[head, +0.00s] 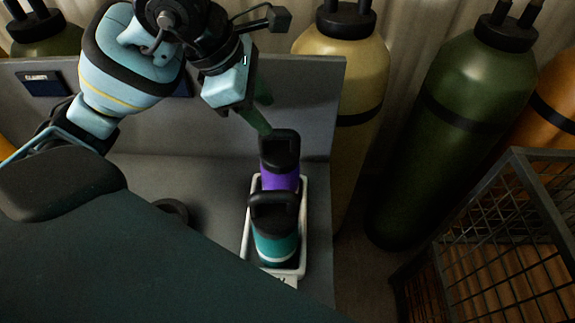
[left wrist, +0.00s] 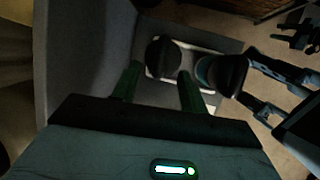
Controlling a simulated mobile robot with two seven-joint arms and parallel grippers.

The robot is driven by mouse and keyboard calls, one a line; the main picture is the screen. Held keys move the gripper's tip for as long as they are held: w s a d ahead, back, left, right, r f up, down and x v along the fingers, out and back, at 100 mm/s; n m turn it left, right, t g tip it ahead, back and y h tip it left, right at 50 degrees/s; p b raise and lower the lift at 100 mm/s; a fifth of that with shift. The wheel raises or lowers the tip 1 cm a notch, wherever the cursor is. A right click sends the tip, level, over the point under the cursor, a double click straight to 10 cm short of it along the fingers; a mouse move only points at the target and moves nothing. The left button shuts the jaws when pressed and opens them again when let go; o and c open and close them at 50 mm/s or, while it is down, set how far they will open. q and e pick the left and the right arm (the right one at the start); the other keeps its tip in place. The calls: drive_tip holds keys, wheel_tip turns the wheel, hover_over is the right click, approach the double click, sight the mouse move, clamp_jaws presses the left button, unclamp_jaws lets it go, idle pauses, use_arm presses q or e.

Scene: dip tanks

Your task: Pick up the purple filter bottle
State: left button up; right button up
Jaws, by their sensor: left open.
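The purple filter bottle (head: 281,181) stands upright in a white tray (head: 304,219), with a black looped cap on top. In the left wrist view its dark cap (left wrist: 163,57) lies ahead of the gap between my fingers. A teal bottle (head: 275,245) with a black looped cap stands in front of it in the same tray. My left gripper (head: 262,114) is open and empty, just above and behind the purple bottle's cap, its green fingers pointing down. Both fingers show in the left wrist view (left wrist: 160,87).
The tray sits at the right end of a grey bench (head: 215,172) with a back panel (head: 315,95). Tall gas cylinders, one cream (head: 345,75) and one green (head: 455,100), stand behind and right. A wire cage (head: 510,235) is at lower right.

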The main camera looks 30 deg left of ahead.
sight(277, 131)
use_arm(q)
drive_tip(key=shift+x, duration=3.8)
drive_tip(key=shift+s+a, duration=0.1)
drive_tip(key=shift+s, duration=0.05)
clamp_jaws()
